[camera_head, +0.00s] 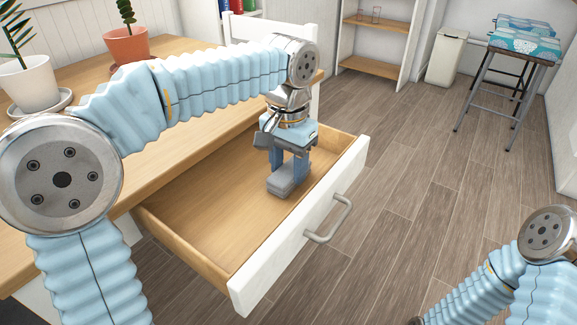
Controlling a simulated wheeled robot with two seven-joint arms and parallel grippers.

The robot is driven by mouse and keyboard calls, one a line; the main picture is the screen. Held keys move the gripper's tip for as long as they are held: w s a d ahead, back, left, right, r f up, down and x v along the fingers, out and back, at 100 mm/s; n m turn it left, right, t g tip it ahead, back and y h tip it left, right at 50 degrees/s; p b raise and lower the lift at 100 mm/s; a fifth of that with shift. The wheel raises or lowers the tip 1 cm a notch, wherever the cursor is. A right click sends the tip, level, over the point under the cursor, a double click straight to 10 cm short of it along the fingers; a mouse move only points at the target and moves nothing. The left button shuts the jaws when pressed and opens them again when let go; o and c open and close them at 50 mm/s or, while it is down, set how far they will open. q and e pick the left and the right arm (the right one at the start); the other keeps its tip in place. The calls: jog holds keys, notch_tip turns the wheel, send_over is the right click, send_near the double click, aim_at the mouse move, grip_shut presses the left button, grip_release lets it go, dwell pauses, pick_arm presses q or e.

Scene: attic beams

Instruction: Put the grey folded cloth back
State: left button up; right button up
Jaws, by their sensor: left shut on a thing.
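The grey folded cloth (284,189) is between the fingers of my left gripper (289,168), inside the open drawer toward its right end. My left gripper points down and is shut on the cloth. Whether the cloth touches the drawer floor is hard to tell. The wooden drawer (215,211) is pulled out of the desk, with a white front and a grey handle; the rest of its visible floor is bare.
The wooden desk top (190,130) borders the drawer at the left, with a white-potted plant (28,85) and a terracotta-potted plant (126,45) on it. The floor right of the drawer is clear.

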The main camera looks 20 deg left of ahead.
aim_at(288, 170)
pick_arm(q)
jog(key=shift+f, duration=0.15)
jog(key=o, duration=1)
notch_tip(288, 170, up, 12)
jog(key=p, duration=0.3)
jog(key=shift+r+p, duration=0.25)
jog(key=shift+p, duration=0.05)
